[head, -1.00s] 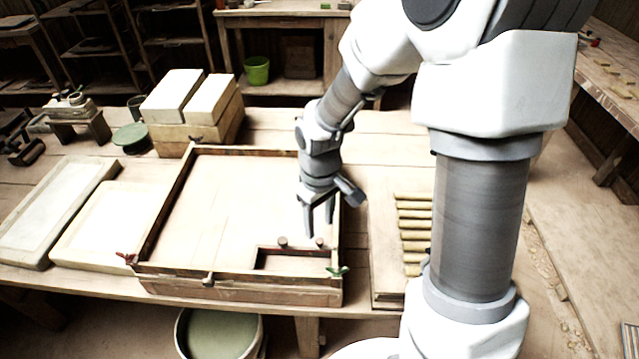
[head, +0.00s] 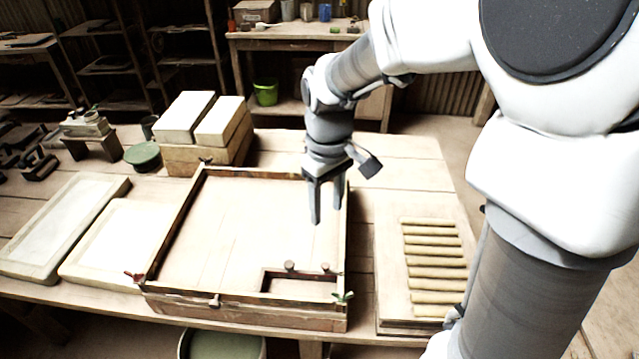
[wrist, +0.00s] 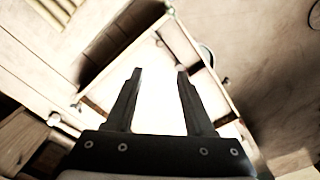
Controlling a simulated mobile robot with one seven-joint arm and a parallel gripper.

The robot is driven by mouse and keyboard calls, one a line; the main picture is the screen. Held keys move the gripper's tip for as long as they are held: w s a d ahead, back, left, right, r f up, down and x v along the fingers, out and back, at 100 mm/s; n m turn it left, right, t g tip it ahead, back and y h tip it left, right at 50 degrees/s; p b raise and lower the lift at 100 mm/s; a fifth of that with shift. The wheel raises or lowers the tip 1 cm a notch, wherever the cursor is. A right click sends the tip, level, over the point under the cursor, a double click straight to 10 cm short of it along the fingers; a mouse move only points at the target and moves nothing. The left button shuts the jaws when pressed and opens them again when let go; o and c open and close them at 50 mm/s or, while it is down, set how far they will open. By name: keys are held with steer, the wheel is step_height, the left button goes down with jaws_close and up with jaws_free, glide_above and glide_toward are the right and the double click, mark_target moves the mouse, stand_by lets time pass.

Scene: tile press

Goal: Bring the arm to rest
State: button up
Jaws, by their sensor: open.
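My gripper (head: 326,205) hangs above the right part of a wide wooden frame tray (head: 180,225) in the head view, fingers pointing down. The fingers are apart with nothing between them. In the wrist view my gripper (wrist: 158,98) also shows open and empty, with the tray's pale bed bright beyond the fingertips. The arm reaches in from the right side of the head view. A small dark-edged rectangular frame with two knobs (head: 299,285) sits in the tray's front right corner.
A board with several tan rods (head: 434,268) lies right of the tray. Two pale slabs (head: 117,240) lie left of it. White blocks (head: 186,117) stand on a wooden box behind. A green tub (head: 222,345) is under the table. The table's back right is clear.

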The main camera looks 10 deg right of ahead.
steer(key=s+d+r+m+t, duration=0.4)
steer(key=s+r, duration=0.6)
steer(key=s, duration=0.4)
steer(key=shift+r+m+t, duration=0.2)
steer(key=shift+m+t, duration=0.6)
steer(key=shift+m, duration=0.3)
steer(key=shift+s, duration=0.1)
stand_by(0.4)
